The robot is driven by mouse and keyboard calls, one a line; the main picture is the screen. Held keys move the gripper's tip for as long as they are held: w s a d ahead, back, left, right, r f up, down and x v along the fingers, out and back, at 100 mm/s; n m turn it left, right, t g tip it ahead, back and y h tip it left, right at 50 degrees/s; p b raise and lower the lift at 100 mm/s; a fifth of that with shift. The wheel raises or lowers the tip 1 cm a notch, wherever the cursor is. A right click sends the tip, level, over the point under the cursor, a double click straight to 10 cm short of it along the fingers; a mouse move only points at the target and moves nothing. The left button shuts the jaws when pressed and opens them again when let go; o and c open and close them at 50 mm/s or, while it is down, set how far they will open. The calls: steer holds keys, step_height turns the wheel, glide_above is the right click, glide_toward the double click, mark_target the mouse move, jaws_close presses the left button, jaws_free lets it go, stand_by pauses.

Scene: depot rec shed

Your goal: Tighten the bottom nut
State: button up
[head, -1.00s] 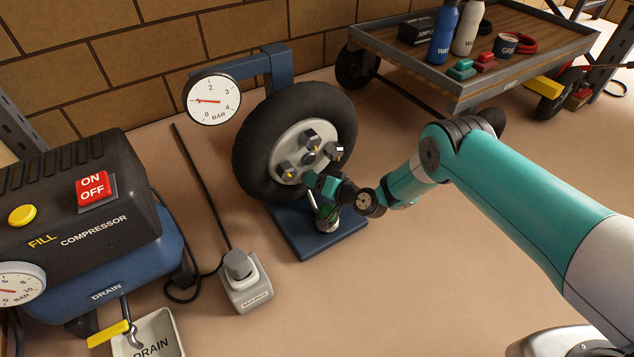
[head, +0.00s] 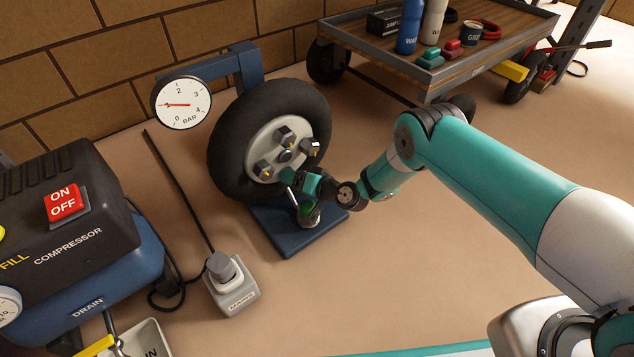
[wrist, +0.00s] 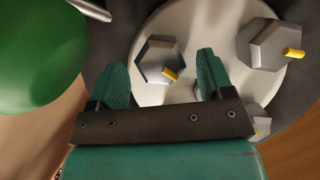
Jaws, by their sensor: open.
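The wheel (head: 232,165) stands upright on a blue stand (head: 290,240), its pale hub (head: 273,143) facing me with several grey hex nuts. The top nut (head: 284,133), right nut (head: 309,147) and left nut (head: 264,169) show in the head view. My gripper (head: 289,178) is at the lower part of the hub and hides the bottom nut there. In the wrist view my gripper (wrist: 160,62) is open, and a hex nut (wrist: 153,58) with a yellow mark, apparently the bottom one, lies between its fingertips. Gaps show on both sides; contact is not visible.
A green rounded thing (wrist: 40,50) with a silver rod is close left of my fingers in the wrist view. Other nuts (wrist: 270,45) sit close right. The compressor (head: 80,225) and mains box (head: 233,290) are left; a cart (head: 450,75) stands behind right.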

steer(key=p+v, duration=0.9)
steer(key=v, duration=0.7)
steer(key=shift+s+d, duration=0.25)
steer(key=shift+s, duration=0.05)
steer(key=shift+r, duration=0.15)
